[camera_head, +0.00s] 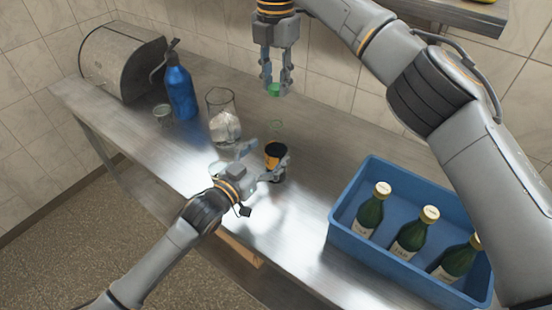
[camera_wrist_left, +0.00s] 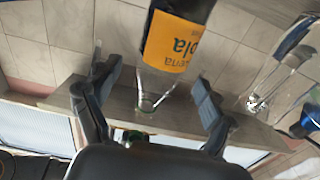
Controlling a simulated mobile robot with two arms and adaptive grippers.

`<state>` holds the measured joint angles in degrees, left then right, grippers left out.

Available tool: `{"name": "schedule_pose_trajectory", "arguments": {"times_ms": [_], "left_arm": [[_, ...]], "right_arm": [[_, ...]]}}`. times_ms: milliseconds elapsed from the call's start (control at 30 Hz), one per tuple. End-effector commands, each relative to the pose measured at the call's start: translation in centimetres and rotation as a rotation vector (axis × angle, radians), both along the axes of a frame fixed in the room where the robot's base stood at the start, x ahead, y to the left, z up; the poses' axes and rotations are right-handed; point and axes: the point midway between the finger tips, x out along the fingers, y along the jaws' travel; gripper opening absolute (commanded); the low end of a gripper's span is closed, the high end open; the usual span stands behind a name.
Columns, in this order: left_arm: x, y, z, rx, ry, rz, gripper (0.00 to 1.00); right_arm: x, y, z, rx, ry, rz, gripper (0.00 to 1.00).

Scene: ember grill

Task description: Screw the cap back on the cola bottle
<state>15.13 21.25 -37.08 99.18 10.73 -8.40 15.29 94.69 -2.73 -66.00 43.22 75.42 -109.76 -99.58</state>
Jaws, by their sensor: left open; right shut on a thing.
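The cola bottle (camera_head: 275,152), with dark contents, an orange label and a clear neck, stands upright on the steel counter. In the left wrist view the bottle (camera_wrist_left: 178,42) appears inverted, with its clear neck pointing down the picture. My left gripper (camera_head: 264,158) is open, its fingers on either side of the bottle; I cannot tell whether they touch it. My right gripper (camera_head: 275,84) is shut on the green cap (camera_head: 274,91) and holds it above the bottle, apart from the neck.
A glass jug (camera_head: 222,116), blue siphon bottle (camera_head: 180,92), small glass (camera_head: 163,114) and bread box (camera_head: 117,60) stand to the left on the counter (camera_head: 310,150). A blue crate (camera_head: 345,198) with three green bottles is at the right. A tiled wall is behind.

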Motion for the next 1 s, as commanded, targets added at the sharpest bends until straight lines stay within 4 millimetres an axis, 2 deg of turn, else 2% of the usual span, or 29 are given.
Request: {"name": "schedule_pose_trajectory", "arguments": {"times_ms": [200, 633, 667, 1000], "left_arm": [[2.3, -1.7, 0.0, -0.001, -0.001, 0.0, 0.83], [2.9, -2.2, 0.0, 0.0, 0.0, 0.0, 0.83], [2.9, -2.2, 0.0, 0.0, 0.0, 0.0, 0.79], [2.9, -2.1, 0.0, 0.0, 0.0, 0.0, 0.1]], "right_arm": [[0.0, 0.0, 0.0, 0.0, 0.0, 0.0, 0.2], [0.0, 0.0, 0.0, 0.0, 0.0, 0.0, 0.2], [0.0, 0.0, 0.0, 0.0, 0.0, 0.0, 0.2], [0.0, 0.0, 0.0, 0.0, 0.0, 0.0, 0.2]]}}
